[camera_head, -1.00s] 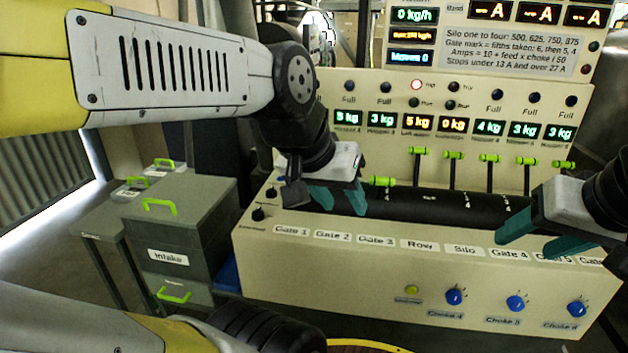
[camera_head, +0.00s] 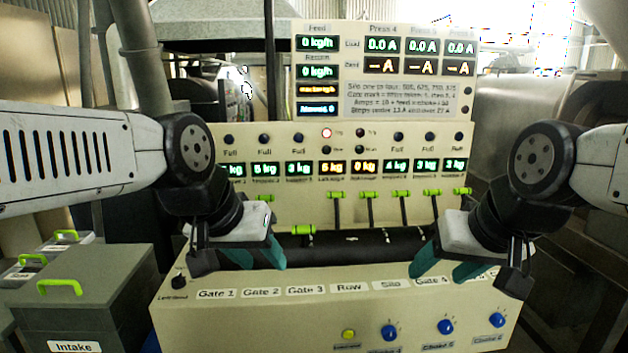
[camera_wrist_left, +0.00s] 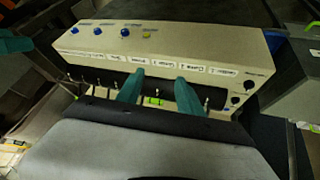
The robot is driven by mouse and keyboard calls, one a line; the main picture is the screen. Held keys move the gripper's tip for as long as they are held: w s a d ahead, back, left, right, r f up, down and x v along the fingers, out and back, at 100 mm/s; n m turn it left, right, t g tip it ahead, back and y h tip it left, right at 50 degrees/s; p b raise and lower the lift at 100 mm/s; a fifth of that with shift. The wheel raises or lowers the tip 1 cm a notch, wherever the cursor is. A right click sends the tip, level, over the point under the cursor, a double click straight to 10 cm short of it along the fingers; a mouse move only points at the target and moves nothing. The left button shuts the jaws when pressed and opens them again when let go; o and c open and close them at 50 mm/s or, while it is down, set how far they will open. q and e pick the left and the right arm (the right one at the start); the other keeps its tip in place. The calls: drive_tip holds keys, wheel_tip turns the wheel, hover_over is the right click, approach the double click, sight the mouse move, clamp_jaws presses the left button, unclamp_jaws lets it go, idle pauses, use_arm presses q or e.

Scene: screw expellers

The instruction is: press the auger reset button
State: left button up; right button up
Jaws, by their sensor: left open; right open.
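A small yellow button (camera_head: 348,334) sits on the sloping front of the cream console (camera_head: 300,318), left of a row of blue knobs. Its label is too blurred to read, so I cannot tell whether it is the auger reset button. It also shows in the left wrist view (camera_wrist_left: 147,34). My left gripper (camera_head: 255,257) is open and empty over the console's back left, behind the gate labels and apart from the button. It also shows in the left wrist view (camera_wrist_left: 158,92). My right gripper (camera_head: 447,265) is open and empty over the right part.
Blue choke knobs (camera_head: 389,332) stand right of the yellow button. Green-topped levers (camera_head: 369,195) and a dark tube (camera_head: 345,246) lie behind the labels. A display panel (camera_head: 295,145) rises at the back. A grey Intake box (camera_head: 85,300) stands at left.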

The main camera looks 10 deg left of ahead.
use_arm(q)
drive_tip(key=shift+c, duration=0.2)
clamp_jaws()
idle(1.6)
